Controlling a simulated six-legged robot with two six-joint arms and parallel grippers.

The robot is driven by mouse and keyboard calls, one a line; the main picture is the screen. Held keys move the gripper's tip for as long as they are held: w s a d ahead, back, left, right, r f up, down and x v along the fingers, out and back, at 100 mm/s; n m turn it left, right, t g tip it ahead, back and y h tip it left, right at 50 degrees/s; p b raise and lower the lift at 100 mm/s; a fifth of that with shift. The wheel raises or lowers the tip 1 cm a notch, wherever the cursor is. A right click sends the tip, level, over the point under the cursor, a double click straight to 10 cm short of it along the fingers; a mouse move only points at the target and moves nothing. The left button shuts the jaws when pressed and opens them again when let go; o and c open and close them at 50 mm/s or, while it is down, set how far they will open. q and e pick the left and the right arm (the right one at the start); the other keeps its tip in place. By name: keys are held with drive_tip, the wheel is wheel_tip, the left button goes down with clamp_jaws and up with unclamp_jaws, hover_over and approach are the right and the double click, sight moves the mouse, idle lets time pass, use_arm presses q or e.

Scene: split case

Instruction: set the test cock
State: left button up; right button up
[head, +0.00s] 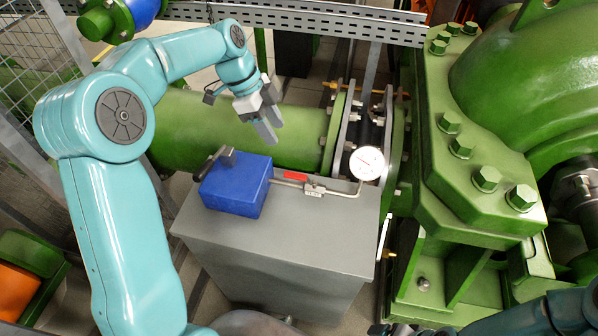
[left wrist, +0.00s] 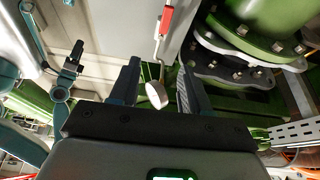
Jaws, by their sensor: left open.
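The test cock (head: 315,189) is a small metal valve with a red handle (head: 296,176). It sits on a thin tube above the grey cabinet (head: 290,245), between a blue box and a round white gauge (head: 367,163). In the left wrist view the red handle (left wrist: 167,20) is near the top, beyond the fingertips. My left gripper (head: 270,126) is open and empty, above and behind the handle, apart from it. In the left wrist view the gauge (left wrist: 156,96) appears between the open fingers. Part of my right arm (head: 540,312) shows at the lower right; its fingers are not clear.
The blue box (head: 236,186) with a black lever (head: 216,162) stands on the cabinet's left part. A green pipe (head: 230,130) runs behind the cabinet. A bolted green pump casing (head: 470,140) fills the right. The cabinet's front top is clear.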

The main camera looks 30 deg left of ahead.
use_arm(q)
drive_tip(key=p, duration=0.1)
approach(304, 177)
drive_tip(key=shift+s+d+f, duration=0.2)
drive_tip(key=shift+d, duration=0.05)
drive_tip(key=x, duration=0.2)
drive_tip(key=p+x, duration=0.1)
drive_tip(key=x, duration=0.3)
drive_tip(key=shift+w+a+f, duration=0.1)
drive_tip(key=shift+w+a, duration=0.05)
drive_tip(key=shift+w, duration=0.25)
drive_tip(key=shift+s+f, duration=0.25)
drive_tip(key=shift+s, duration=0.05)
drive_tip(key=shift+w+f, duration=0.2)
drive_tip(key=shift+w, duration=0.1)
drive_tip(key=shift+c, duration=0.6)
drive_tip(key=shift+s+r, duration=0.1)
drive_tip(key=shift+s, duration=0.05)
clamp_jaws()
use_arm(e)
drive_tip(key=shift+w+r, duration=0.25)
drive_tip(key=shift+r, duration=0.75)
